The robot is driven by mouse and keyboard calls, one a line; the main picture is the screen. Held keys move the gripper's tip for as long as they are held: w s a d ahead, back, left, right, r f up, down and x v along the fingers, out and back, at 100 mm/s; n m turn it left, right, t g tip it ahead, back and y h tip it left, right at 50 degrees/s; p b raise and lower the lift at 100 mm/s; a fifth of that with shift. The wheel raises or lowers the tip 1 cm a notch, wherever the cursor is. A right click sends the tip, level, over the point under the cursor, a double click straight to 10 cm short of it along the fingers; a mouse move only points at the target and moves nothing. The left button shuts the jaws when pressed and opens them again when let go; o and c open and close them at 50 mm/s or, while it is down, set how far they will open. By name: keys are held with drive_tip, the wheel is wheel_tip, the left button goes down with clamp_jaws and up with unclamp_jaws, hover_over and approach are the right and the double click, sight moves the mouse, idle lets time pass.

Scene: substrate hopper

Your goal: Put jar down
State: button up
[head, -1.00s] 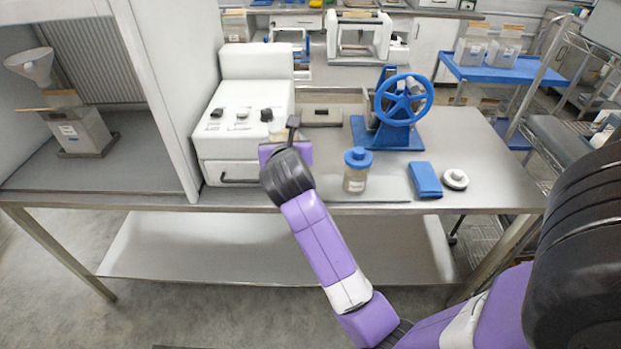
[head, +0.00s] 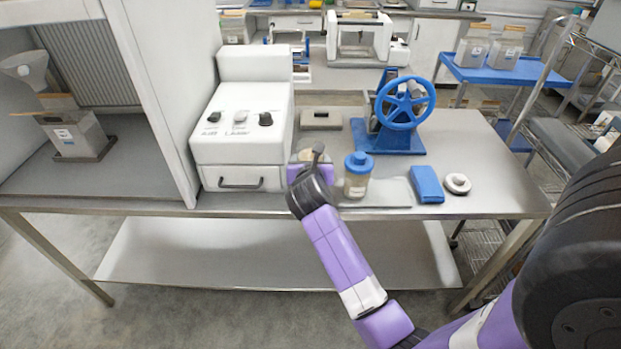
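A clear jar with a blue lid (head: 358,176) and pale contents stands upright near the table's front edge in the head view. My gripper (head: 310,168) is just left of this jar, at the front of the table. My own wrist hides the fingers. A small beige thing (head: 305,156) shows just beyond my wrist, mostly hidden; I cannot tell whether it is a jar in my grip.
A white control box (head: 242,130) stands left of my gripper. A blue handwheel device (head: 402,108) stands behind the jar. A blue block (head: 427,184) and a white round piece (head: 457,183) lie to the right. The metal table (head: 470,140) has bare room at right.

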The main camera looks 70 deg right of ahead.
drive_tip(key=shift+f, duration=3.15)
drive_tip(key=shift+f, duration=0.1)
drive_tip(key=o, duration=1.7)
drive_tip(key=shift+f, duration=0.1)
